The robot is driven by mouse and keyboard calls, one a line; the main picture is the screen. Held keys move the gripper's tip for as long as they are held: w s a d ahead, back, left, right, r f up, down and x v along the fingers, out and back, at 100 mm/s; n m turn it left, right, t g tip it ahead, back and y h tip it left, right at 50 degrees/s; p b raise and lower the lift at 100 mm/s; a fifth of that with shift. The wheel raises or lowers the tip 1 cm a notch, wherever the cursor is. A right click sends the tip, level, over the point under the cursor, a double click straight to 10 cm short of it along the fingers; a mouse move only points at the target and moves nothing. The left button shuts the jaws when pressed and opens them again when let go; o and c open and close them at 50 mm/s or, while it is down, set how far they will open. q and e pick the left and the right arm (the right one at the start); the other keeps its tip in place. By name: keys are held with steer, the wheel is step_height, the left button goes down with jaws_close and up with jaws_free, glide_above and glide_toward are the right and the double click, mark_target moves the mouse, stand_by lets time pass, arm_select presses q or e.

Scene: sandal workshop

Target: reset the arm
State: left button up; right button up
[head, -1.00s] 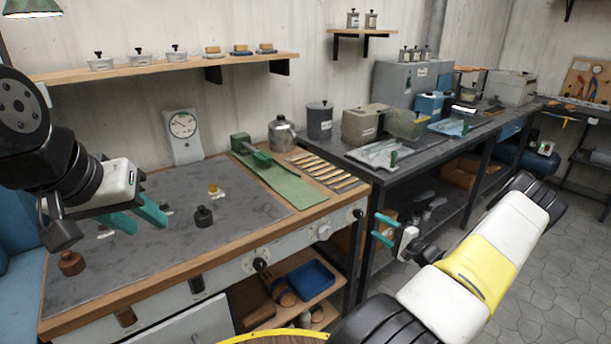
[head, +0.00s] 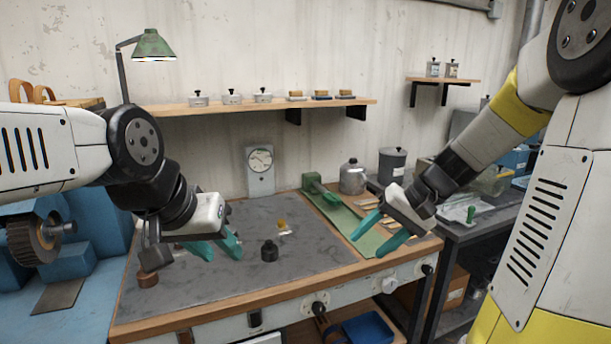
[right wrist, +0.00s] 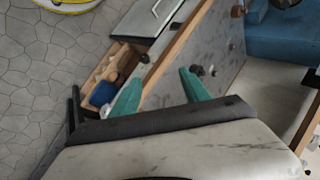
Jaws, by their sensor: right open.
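My left gripper (head: 222,250) hangs over the left part of the grey-topped workbench (head: 215,298) in the head view. Its teal fingers are apart with nothing seen between them. My right gripper (head: 368,246) is open and empty over the bench's right end, near the green strip (head: 345,220). In the right wrist view its two teal fingers (right wrist: 158,77) are wide apart, with the bench front and floor beyond. My right arm reaches in from the upper right of the head view.
A wall shelf (head: 240,107) runs above. A blue machine (head: 70,262) is at left.

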steer(key=s+r+n+t+h, duration=0.2)
steer(key=s+r, duration=0.5)
steer(key=s, duration=0.6)
steer(key=t+h, duration=0.1)
steer(key=h, duration=0.1)
steer(key=shift+s+a+r+t+h, duration=0.2)
steer(key=shift+s+t+h, duration=0.1)
steer(key=shift+s+t, duration=0.1)
